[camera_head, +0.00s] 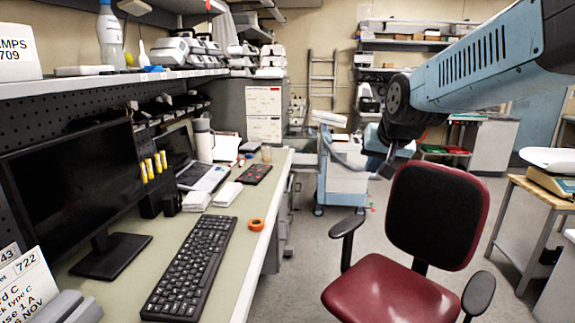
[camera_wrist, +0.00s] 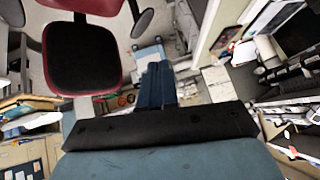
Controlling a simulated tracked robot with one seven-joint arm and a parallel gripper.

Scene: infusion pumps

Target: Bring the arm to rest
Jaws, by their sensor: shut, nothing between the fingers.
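My arm (camera_head: 490,62) reaches in from the upper right in the head view, blue-grey with a black joint at its end. My gripper (camera_head: 386,170) hangs below that joint, small and dark, above the floor beyond the red chair. In the wrist view my gripper (camera_wrist: 154,72) shows as two dark blue fingers side by side, shut with nothing between them. No part of the gripper is seen touching anything.
A red and black chair (camera_head: 438,215) stands under the arm. The desk (camera_head: 190,235) at left bears a monitor (camera_head: 75,195), keyboard (camera_head: 190,268) and orange tape roll (camera_head: 256,224). A blue-white cart (camera_head: 342,180) stands behind the gripper. A side table (camera_head: 535,190) is at right.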

